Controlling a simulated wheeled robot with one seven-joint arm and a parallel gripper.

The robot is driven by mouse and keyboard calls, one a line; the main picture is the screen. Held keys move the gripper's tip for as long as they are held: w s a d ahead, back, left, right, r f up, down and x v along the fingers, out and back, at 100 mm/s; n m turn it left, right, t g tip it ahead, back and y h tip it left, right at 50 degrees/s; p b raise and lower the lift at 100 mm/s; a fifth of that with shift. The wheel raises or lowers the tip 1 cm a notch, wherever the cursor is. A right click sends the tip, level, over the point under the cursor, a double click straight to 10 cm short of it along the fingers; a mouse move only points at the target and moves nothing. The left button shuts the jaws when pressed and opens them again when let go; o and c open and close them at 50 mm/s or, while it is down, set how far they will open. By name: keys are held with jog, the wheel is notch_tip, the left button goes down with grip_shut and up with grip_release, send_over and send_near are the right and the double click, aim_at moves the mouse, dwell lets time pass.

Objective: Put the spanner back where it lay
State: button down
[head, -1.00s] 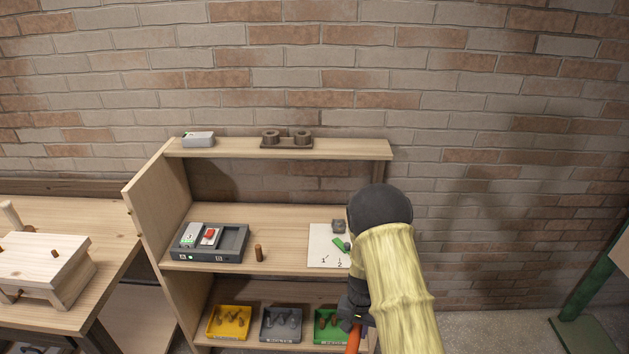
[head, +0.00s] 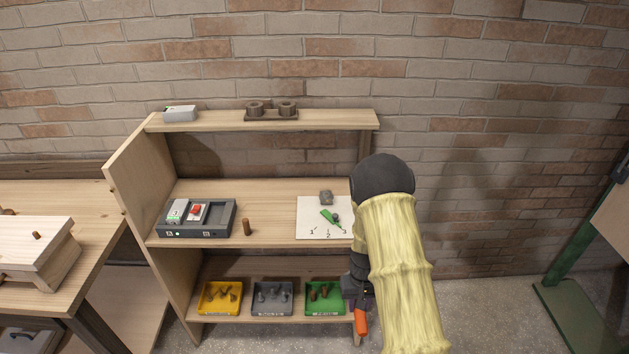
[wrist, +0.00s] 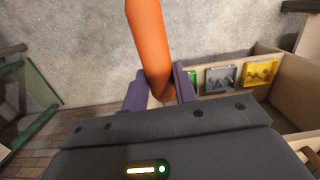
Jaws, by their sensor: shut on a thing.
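My gripper (wrist: 160,95) is shut on a rounded orange handle (wrist: 150,40), which runs up out of the wrist view between the two purple-grey fingers. In the head view the orange handle (head: 361,322) hangs below my gripper (head: 357,296), in front of the right end of the shelf unit. No spanner head or jaw shows, so I cannot tell from its shape that it is the spanner. No other spanner is visible.
The wooden shelf unit (head: 265,122) holds yellow (head: 220,311), grey (head: 272,311) and green (head: 324,311) trays low down. Its middle shelf carries a dark two-bay box (head: 222,230), a brown peg (head: 247,227) and a white numbered card (head: 310,205).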

jog(key=s+f, duration=0.4)
jog(key=f, duration=1.1)
jog(key=shift+w, duration=0.1)
